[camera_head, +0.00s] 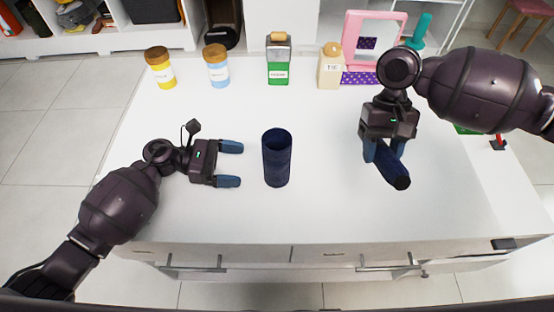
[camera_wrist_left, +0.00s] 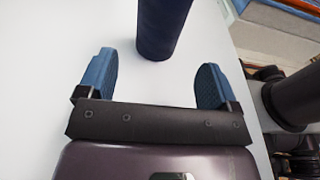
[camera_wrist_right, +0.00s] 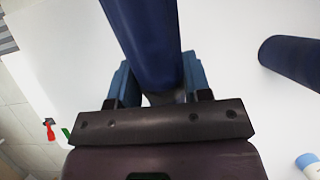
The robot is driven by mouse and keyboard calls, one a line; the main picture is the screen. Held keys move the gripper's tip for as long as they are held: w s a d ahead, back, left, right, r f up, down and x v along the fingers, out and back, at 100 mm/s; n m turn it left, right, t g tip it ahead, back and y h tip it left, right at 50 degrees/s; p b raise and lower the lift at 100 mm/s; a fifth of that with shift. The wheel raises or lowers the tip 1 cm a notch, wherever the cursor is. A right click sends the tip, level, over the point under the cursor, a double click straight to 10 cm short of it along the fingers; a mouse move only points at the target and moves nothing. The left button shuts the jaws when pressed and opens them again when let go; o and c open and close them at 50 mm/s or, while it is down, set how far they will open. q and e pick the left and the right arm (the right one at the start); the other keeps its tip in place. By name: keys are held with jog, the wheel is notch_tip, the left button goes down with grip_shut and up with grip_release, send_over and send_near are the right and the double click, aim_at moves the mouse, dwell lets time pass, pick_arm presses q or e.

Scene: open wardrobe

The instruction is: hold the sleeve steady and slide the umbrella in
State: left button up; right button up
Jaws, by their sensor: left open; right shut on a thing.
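The sleeve (camera_head: 277,160) is a dark blue open-topped cylinder standing upright near the middle of the white table. My left gripper (camera_head: 230,164) is open just left of it, fingers pointing at it; in the left wrist view the sleeve (camera_wrist_left: 162,28) is ahead of the fingers, apart from both. My right gripper (camera_head: 384,152) is shut on the folded dark blue umbrella (camera_head: 393,173), to the right of the sleeve. The umbrella slants, its black tip toward the table's front; whether it touches the table is unclear. In the right wrist view the umbrella (camera_wrist_right: 146,40) lies between the fingers.
Along the back stand a yellow jar (camera_head: 161,70), a blue jar (camera_head: 217,68), a green-and-grey carton (camera_head: 278,62), a cream bottle (camera_head: 331,68) and a pink frame (camera_head: 348,40). The table between sleeve and umbrella is clear. Drawers (camera_head: 330,253) line the front.

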aim_at(266, 167)
pick_arm(q)
jog(key=d, duration=0.5)
jog(key=shift+f+p, duration=0.25)
jog(key=shift+p, duration=0.1)
pick_arm(e)
jog(key=shift+r, duration=0.8)
pick_arm(q)
jog(key=d, duration=0.2)
jog(key=shift+d+f+b, duration=0.35)
jog(key=shift+f, duration=0.05)
pick_arm(e)
jog(key=shift+f, duration=0.7)
pick_arm(q)
jog(key=shift+d, duration=0.9)
pick_arm(e)
jog(key=shift+f, duration=0.25)
pick_arm(q)
jog(key=c, duration=0.7)
jog(key=shift+o, duration=1)
jog(key=shift+c, duration=1)
